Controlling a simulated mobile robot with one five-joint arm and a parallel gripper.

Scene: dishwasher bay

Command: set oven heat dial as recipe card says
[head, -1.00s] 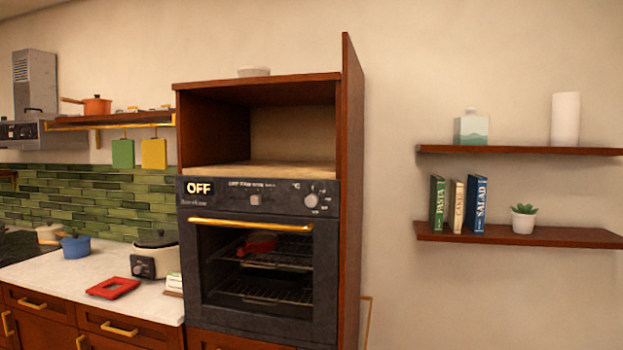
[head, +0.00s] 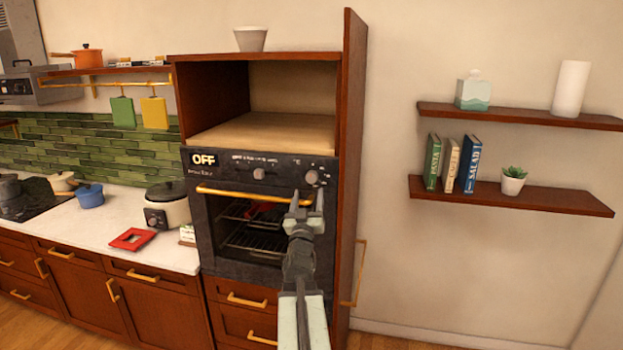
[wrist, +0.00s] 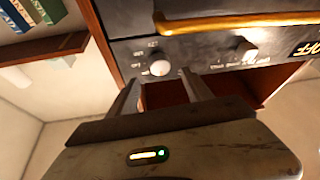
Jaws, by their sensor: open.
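The dark oven (head: 228,173) is built into a wooden cabinet, and its display (head: 204,159) reads OFF. The right round dial (head: 311,177) sits at the panel's upper right; its marks are too small to read. My gripper (head: 307,196) is open in front of the oven, just below that dial in the head view. In the wrist view, the pale dial (wrist: 159,65) shows just beyond and between the open fingertips (wrist: 157,80), apparently not gripped. A small card-like item (head: 187,234) stands by the cooker; I cannot tell whether it is the recipe card.
A second knob (head: 259,174) is left of the dial. The gold oven handle (head: 253,196) runs below the panel, close to my gripper. The cabinet's tall right side panel (head: 350,150) is near my arm. Shelves with books (head: 453,163) hang at right.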

